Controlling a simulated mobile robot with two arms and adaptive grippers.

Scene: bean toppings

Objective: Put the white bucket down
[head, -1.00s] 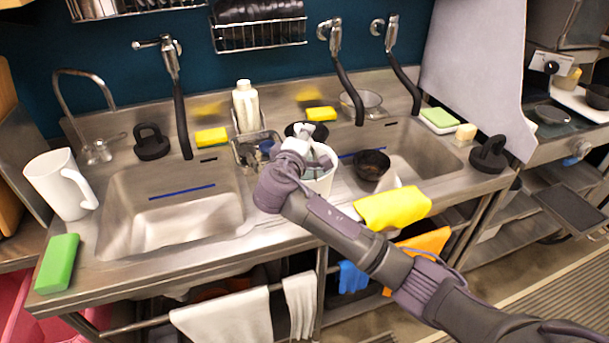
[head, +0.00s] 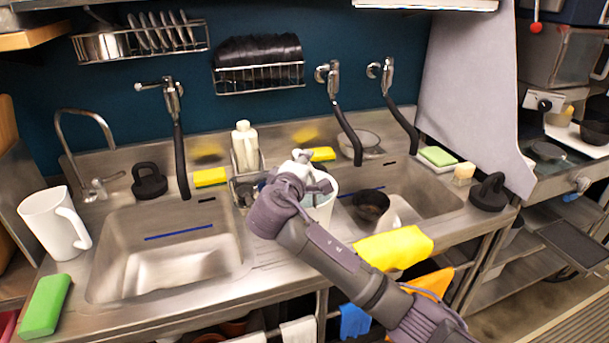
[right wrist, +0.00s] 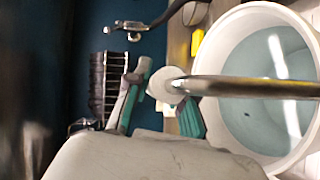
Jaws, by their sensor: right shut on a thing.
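The white bucket (head: 323,203) is over the strip of counter between the two sinks in the head view, partly hidden by my right arm. My right gripper (head: 298,170) is at its top. In the right wrist view the bucket's round rim (right wrist: 222,42) is large at the right, with a pale bluish inside. Its metal handle bar (right wrist: 250,87) runs across the opening into the right gripper (right wrist: 165,98), which is shut on it. I cannot tell whether the bucket's base touches the counter. My left gripper is not in view.
A yellow cloth (head: 397,248) hangs over the front edge. A wire caddy with a white bottle (head: 245,146) stands behind left. The left sink (head: 165,265) looks empty.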

